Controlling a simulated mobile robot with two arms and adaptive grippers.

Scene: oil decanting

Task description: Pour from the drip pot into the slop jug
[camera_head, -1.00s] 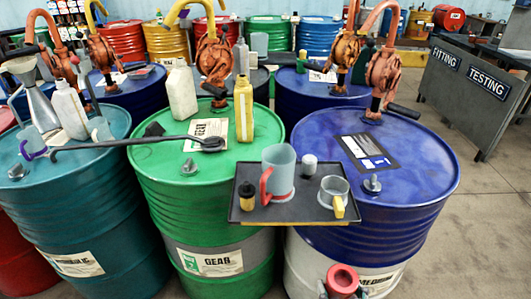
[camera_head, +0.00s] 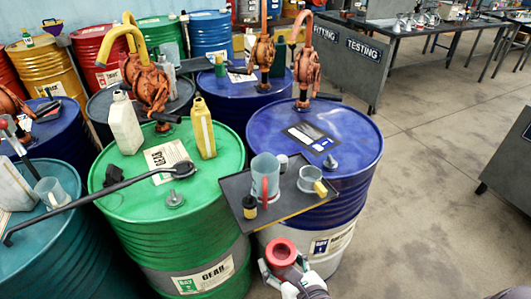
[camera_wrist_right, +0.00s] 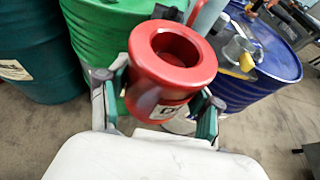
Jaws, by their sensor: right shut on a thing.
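A red pot (camera_head: 282,250) with a thick rim and a round opening looks like the drip pot. My right gripper (camera_head: 284,267) is shut on it, below and in front of the tray. In the right wrist view the red pot (camera_wrist_right: 172,58) is upright between the fingers (camera_wrist_right: 158,95); its inside is dark. A clear grey jug (camera_head: 265,172) with a red handle stands on the tray, above the held pot in the picture. It may be the slop jug; I cannot read a name on it. My left gripper is not in view.
The dark tray (camera_head: 236,186) spans the green drum (camera_head: 125,205) and blue drum (camera_head: 345,150). It also holds a yellow-handled metal cup (camera_head: 308,178) and a small black-and-yellow bottle (camera_head: 249,206). A long black tool (camera_head: 95,196) lies across the drums. Floor (camera_head: 430,220) is free at right.

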